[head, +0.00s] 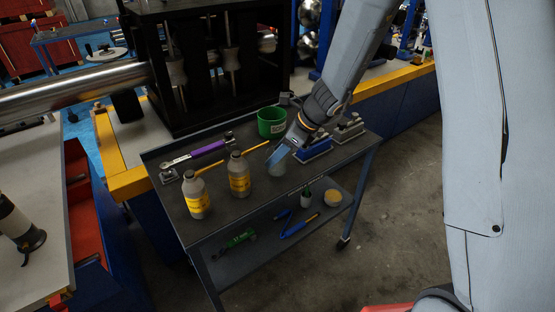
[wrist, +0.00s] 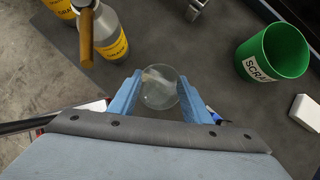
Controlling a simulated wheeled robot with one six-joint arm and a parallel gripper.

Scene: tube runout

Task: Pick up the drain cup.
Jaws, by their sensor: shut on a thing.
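The drain cup (wrist: 160,87) is a clear, round, see-through cup, seen from above in the wrist view between the two blue fingers. My gripper (wrist: 158,97) is shut on it, one finger on each side. In the head view my gripper (head: 283,150) reaches down to the dark cart top, and the cup (head: 277,169) shows faintly at its fingertips. I cannot tell whether the cup's base touches the cart top.
On the cart (head: 225,215) two yellow-labelled bottles (head: 239,174) stand left of my gripper. A green scrap bin (head: 271,122) stands behind it. A blue block-like device (head: 314,148) is close on the right. A purple-handled tool (head: 207,149) lies at the back left.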

